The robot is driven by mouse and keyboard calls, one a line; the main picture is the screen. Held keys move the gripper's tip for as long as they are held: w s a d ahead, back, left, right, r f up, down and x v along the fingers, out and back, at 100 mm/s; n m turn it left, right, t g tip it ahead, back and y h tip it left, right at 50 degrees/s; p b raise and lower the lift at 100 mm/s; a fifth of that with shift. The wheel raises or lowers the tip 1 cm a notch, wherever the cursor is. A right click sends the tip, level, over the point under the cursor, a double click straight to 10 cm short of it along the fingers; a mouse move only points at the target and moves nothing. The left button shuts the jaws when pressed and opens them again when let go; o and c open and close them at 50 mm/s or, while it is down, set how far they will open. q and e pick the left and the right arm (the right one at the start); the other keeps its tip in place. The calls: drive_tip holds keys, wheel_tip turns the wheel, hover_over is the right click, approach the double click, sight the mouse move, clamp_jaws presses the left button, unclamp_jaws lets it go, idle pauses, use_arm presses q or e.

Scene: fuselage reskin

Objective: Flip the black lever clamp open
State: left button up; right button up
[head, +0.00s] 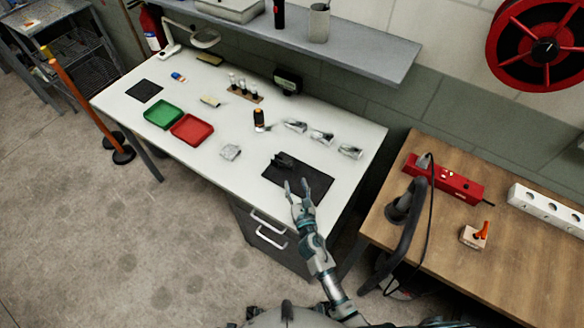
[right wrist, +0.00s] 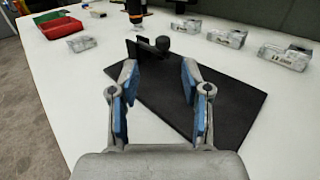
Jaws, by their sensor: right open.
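The black lever clamp (head: 282,160) sits on the far left part of a black mat (head: 312,182) on the white table. In the right wrist view the clamp (right wrist: 150,46) shows a flat upright plate and a rounded knob, beyond my fingertips. Black on black makes its lever position hard to tell. My right gripper (head: 299,186) is open and empty over the near left edge of the mat, short of the clamp. In the right wrist view its blue-padded fingers (right wrist: 158,75) stand wide apart, with a gap to the clamp. My left gripper is not in view.
Several silvery parts (head: 321,137) lie behind the mat, and another (head: 231,152) lies left of it. An orange and black tool (head: 259,119) stands beyond the clamp. Red (head: 192,129) and green trays (head: 163,114) are farther left. A wooden bench (head: 440,240) is at right.

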sight(291, 167)
drive_tip(key=w, duration=0.2)
drive_tip(key=w+a, duration=0.1)
drive_tip(key=w, duration=0.1)
drive_tip(key=shift+w+a, duration=0.1)
drive_tip(key=shift+w+d+b, duration=0.2)
drive_tip(key=shift+w+b, duration=0.15)
drive_tip(key=shift+w, duration=0.8)
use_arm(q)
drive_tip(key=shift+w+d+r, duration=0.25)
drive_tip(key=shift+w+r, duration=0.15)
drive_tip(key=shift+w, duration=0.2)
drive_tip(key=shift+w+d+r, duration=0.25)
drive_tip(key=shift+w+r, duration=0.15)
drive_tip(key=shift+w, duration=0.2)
use_arm(e)
drive_tip(key=shift+w+d, duration=0.4)
drive_tip(key=shift+w, duration=0.2)
